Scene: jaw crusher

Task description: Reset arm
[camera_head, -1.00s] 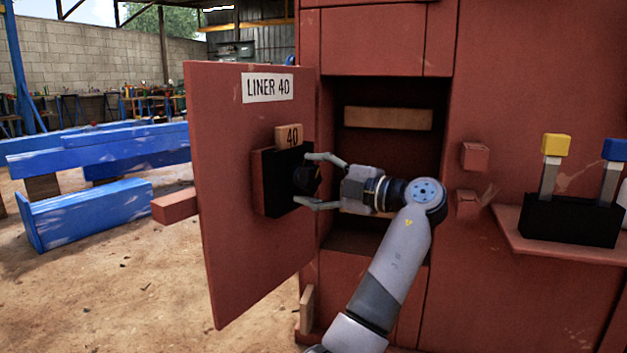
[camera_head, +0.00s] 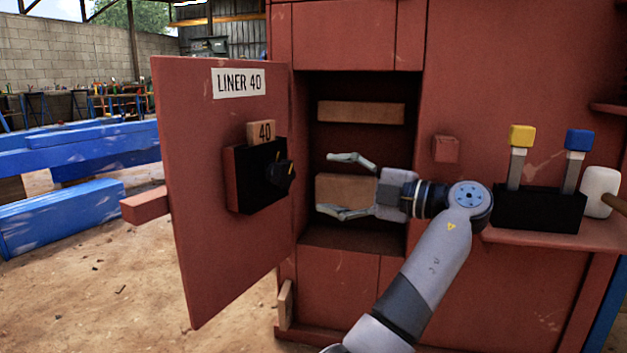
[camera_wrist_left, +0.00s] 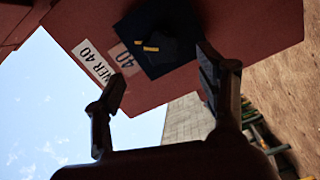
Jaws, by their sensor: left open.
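My left gripper (camera_head: 345,186) is open and empty in the head view. It is in front of the open compartment (camera_head: 360,238) of the red machine, its fingers pointing left toward the open door. The red door (camera_head: 215,260) carries a "LINER 40" label (camera_head: 239,82), a small "40" tag (camera_head: 261,131) and a black knob (camera_head: 280,173) on a dark plate. The fingers are apart from the knob. In the left wrist view the open fingers (camera_wrist_left: 160,85) frame the door, with the knob (camera_wrist_left: 160,44) beyond them. My right gripper is in neither view.
Two tan blocks (camera_head: 361,112) are in the compartment, one behind my gripper. At right a shelf (camera_head: 520,237) holds a black box (camera_head: 540,209) with yellow- and blue-topped levers and a white-headed mallet (camera_head: 600,190). Blue beams (camera_head: 60,215) lie on the left. Sandy ground there is free.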

